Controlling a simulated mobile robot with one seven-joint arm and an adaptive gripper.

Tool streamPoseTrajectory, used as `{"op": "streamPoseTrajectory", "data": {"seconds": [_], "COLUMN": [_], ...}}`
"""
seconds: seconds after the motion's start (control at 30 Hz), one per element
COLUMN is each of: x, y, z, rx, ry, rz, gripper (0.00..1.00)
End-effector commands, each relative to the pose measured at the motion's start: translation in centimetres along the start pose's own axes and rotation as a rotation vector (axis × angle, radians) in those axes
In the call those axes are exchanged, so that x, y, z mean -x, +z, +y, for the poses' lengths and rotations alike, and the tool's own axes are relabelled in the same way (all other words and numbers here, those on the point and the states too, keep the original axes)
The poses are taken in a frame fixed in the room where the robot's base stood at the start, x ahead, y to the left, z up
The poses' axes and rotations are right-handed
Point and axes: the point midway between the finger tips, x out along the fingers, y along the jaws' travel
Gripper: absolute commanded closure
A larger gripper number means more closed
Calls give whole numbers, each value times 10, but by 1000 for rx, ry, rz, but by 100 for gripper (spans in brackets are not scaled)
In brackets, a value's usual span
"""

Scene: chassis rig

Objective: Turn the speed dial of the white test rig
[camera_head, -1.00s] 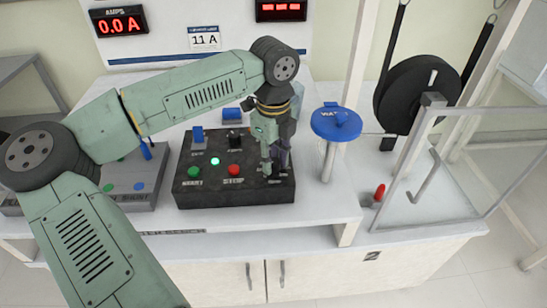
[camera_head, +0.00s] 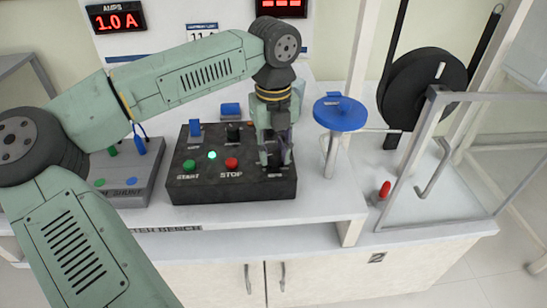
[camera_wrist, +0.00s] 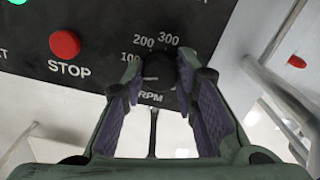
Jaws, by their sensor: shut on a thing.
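The speed dial (camera_wrist: 157,68) is a dark round knob on the black control box (camera_head: 225,192). In the wrist view it stands above the RPM label, with 100, 200 and 300 marked around it. My gripper (camera_wrist: 159,84) has its fingers on either side of the dial and is shut on it. In the head view my gripper (camera_head: 276,158) reaches down to the right end of the box and hides most of the dial. The dial's exact pointer setting is not clear. The red AMPS display (camera_head: 116,19) reads 1.0 A.
The red STOP button (camera_head: 231,163) and green START button (camera_head: 189,165) are left of my gripper, with a lit green lamp (camera_head: 212,155) between and above them. A clear guard frame (camera_head: 440,165) is farther right.

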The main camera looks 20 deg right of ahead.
Motion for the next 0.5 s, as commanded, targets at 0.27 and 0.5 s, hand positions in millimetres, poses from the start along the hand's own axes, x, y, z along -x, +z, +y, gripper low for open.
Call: {"op": "streamPoseTrajectory", "data": {"seconds": [0.27,0.5], "x": [-2,-1], "y": [1,0], "z": [0,-1], "rx": [-263,-491], "ry": [-1,-2], "rz": [-3,-2], "gripper": [100,100]}}
